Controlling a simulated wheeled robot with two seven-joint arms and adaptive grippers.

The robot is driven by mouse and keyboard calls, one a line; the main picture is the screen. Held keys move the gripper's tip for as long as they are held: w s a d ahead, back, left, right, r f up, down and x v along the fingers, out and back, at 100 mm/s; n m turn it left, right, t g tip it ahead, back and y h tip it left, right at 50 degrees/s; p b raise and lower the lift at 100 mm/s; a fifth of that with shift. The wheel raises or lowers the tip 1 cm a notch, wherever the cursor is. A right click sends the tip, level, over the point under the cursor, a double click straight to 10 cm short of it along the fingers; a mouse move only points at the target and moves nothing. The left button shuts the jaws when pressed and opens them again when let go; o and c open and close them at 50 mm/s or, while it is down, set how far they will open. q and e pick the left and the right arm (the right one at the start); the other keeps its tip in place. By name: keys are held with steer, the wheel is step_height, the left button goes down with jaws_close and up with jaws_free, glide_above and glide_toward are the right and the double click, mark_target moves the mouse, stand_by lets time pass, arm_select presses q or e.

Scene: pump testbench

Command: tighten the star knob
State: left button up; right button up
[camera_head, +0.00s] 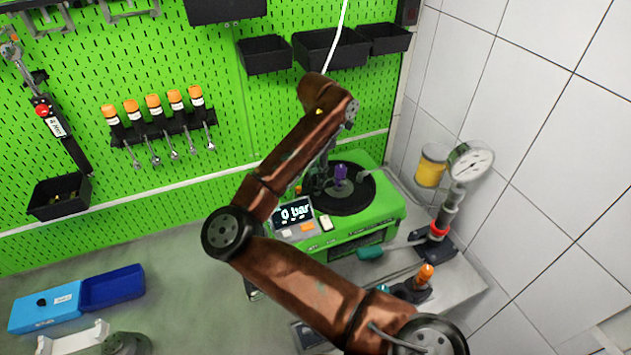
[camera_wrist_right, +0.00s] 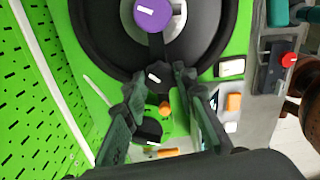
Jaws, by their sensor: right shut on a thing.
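The black star knob (camera_wrist_right: 153,76), with a short white mark on it, lies at the near edge of the round black plate, between my right fingertips in the right wrist view. My right gripper (camera_wrist_right: 158,79) is shut on it. In the head view my right gripper (camera_head: 322,172) is at the green test bench (camera_head: 375,222), partly behind my own arm, and the knob cannot be made out there. A purple round part (camera_wrist_right: 153,12) with a white mark sits beyond the fingertips; it also shows in the head view (camera_head: 340,173). My left gripper is not in view.
The bench display (camera_head: 293,211) reads 0 bar. A hand pump with gauge (camera_head: 471,161) and a yellow jar (camera_head: 431,166) stand to the right. Blue trays (camera_head: 112,287) lie at left. A green pegboard (camera_head: 130,70) with tools and black bins rises behind.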

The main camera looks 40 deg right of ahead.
steer(key=m+b, duration=0.3)
steer(key=shift+w+m, duration=0.1)
steer(key=shift+m, duration=0.2)
steer(key=m+b, duration=0.2)
steer(key=m, duration=0.1)
steer(key=shift+m, duration=0.3)
steer(key=m+b, duration=0.1)
steer(key=m, duration=0.2)
steer(key=shift+r+m+b, duration=0.1)
steer(key=shift+m+b, duration=0.3)
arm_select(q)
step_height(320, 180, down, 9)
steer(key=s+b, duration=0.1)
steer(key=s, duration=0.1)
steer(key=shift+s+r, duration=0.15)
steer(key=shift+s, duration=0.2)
arm_select(e)
steer(key=shift+r+m, duration=0.15)
steer(key=shift+m, duration=1.95)
steer(key=o, duration=0.7)
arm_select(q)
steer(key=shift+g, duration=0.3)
arm_select(e)
steer(key=o, duration=0.4)
